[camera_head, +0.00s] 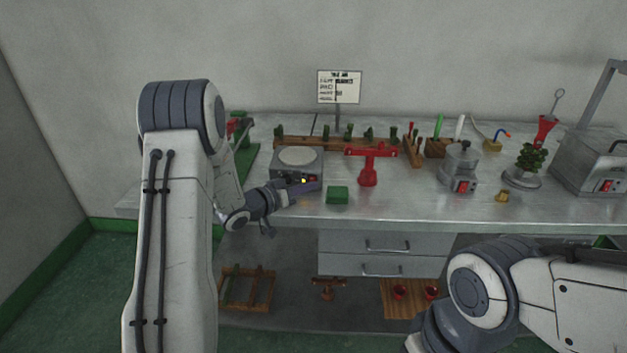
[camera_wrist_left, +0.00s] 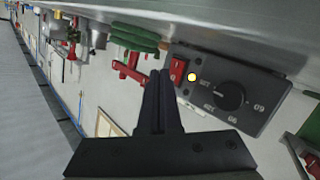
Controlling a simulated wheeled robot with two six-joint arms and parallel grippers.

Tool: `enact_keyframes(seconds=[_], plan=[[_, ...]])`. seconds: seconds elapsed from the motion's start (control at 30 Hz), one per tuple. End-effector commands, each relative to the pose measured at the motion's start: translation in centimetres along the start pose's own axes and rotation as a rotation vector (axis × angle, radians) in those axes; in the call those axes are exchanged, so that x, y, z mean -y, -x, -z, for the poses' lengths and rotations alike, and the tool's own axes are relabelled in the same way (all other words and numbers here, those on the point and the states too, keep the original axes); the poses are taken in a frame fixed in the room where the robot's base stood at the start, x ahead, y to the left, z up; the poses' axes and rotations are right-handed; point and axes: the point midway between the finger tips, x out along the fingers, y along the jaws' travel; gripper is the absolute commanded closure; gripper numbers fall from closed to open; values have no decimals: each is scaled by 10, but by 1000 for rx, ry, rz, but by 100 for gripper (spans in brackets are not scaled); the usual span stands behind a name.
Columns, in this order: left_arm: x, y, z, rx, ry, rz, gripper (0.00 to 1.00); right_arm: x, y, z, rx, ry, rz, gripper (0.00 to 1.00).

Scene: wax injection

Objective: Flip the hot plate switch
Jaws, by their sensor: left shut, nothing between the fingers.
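The hot plate (camera_head: 298,157) stands on the bench, with a pale round top and a dark front panel. In the left wrist view its panel (camera_wrist_left: 262,100) shows a black knob (camera_wrist_left: 231,96), a lit yellow lamp (camera_wrist_left: 192,77) and a red rocker switch (camera_wrist_left: 178,70). The switch (camera_head: 312,178) is small and partly covered in the head view. My left gripper (camera_head: 309,186) is in front of this panel. Its fingers are shut and empty in the wrist view (camera_wrist_left: 160,76), with tips beside the red switch; I cannot tell if they touch it. My right gripper is out of sight.
A green block (camera_head: 337,195) lies right of the hot plate, near the bench's front edge. A red stand (camera_head: 368,165) rises behind it. A metal pot (camera_head: 460,165) with a red switch and a grey machine (camera_head: 592,165) stand farther right.

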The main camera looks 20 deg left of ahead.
Motion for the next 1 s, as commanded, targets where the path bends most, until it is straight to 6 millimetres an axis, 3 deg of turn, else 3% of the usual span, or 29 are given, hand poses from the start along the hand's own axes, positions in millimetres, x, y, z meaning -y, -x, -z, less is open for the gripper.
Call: enact_keyframes(seconds=[0.47,1.0], plan=[[-4,6,-5,1,2,0,100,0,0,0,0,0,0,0],[-27,38,-28,1,1,1,100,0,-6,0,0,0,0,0]])
